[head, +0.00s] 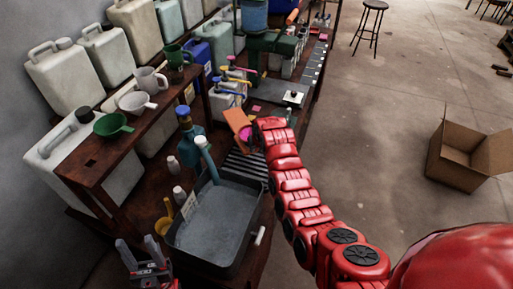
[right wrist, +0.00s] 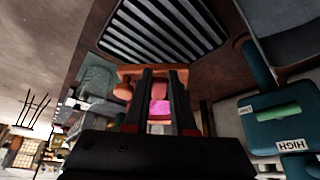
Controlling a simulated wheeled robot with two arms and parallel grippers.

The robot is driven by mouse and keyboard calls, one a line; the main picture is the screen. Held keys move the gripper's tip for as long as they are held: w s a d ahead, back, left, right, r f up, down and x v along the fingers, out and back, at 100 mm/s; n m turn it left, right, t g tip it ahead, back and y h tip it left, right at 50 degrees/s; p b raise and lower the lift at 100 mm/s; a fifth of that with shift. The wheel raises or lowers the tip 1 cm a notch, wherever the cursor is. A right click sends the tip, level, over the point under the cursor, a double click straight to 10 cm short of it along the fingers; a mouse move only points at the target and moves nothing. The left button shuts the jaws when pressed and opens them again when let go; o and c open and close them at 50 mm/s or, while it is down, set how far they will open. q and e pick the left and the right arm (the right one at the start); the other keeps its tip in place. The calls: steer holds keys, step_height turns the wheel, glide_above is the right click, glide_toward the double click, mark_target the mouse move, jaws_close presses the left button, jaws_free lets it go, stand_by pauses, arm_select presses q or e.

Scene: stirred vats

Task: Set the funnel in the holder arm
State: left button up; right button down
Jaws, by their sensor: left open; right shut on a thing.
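My right gripper (right wrist: 158,85) is shut on a pink thing (right wrist: 158,108), seen between its fingers in the right wrist view. An orange piece (right wrist: 130,72) lies across just beyond the fingertips. In the head view my red right arm hides most of this gripper; the orange piece (head: 238,122) and a bit of pink (head: 246,134) show beside it. I cannot tell whether the pink thing is the funnel. A green funnel-like vessel (head: 112,125) sits on the wooden shelf. The holder arm cannot be made out. My left gripper (head: 146,252) is open and empty at the bottom left.
A dark tub of grey liquid (head: 215,225) stands on the bench with a blue-handled tool in it. A slatted grate (head: 245,166) lies behind it. A teal bottle (head: 189,133) and large white canisters (head: 65,78) crowd the left. A cardboard box (head: 470,150) stands on open floor.

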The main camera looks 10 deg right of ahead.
steer(key=shift+d+f+b, duration=0.15)
steer(key=shift+d+b, duration=0.1)
steer(key=shift+b, duration=0.05)
stand_by(0.5)
steer(key=c, duration=0.7)
jaws_free()
steer(key=shift+o, duration=0.2)
steer(key=p+v, duration=0.4)
steer(key=v, duration=1.3)
steer(key=shift+s+r, duration=0.15)
steer(key=shift+r, duration=0.05)
